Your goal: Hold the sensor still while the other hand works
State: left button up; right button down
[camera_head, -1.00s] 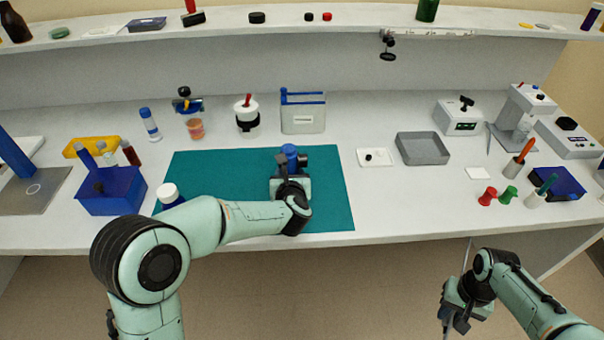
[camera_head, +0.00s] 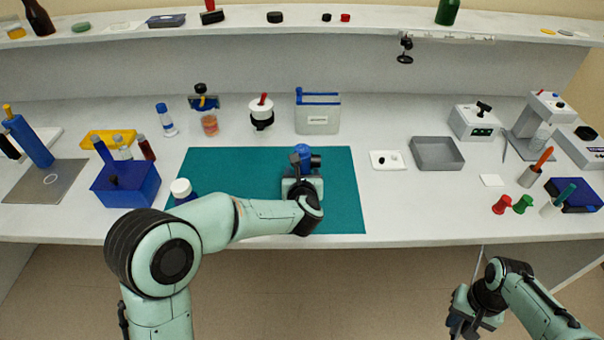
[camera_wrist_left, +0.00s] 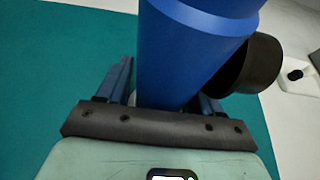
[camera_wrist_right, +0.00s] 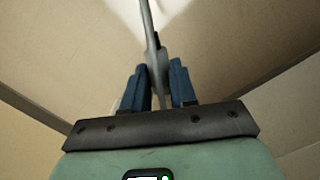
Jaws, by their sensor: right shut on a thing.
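The sensor, a blue cylinder (camera_head: 302,153) with a black side piece (camera_head: 316,160), stands on the teal mat (camera_head: 342,190). My left gripper (camera_head: 301,184) is low at its near side, largely hidden by my own wrist. In the left wrist view the blue body (camera_wrist_left: 185,50) rises between the spread fingers (camera_wrist_left: 165,95), with a gap beside the left finger. My right gripper (camera_head: 461,322) hangs in front of the table, below its edge. In the right wrist view its fingers (camera_wrist_right: 160,85) are shut on a thin grey rod-like thing (camera_wrist_right: 150,30).
A white-capped bottle (camera_head: 181,189) stands at the mat's left, close to my left arm. A blue rack (camera_head: 126,188) is farther left. A white plate (camera_head: 388,160) and a grey tray (camera_head: 437,153) lie right of the mat.

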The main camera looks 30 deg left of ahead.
pick_arm(q)
jog(key=shift+o, duration=0.3)
jog(key=v, duration=1.2)
jog(key=shift+s, duration=0.1)
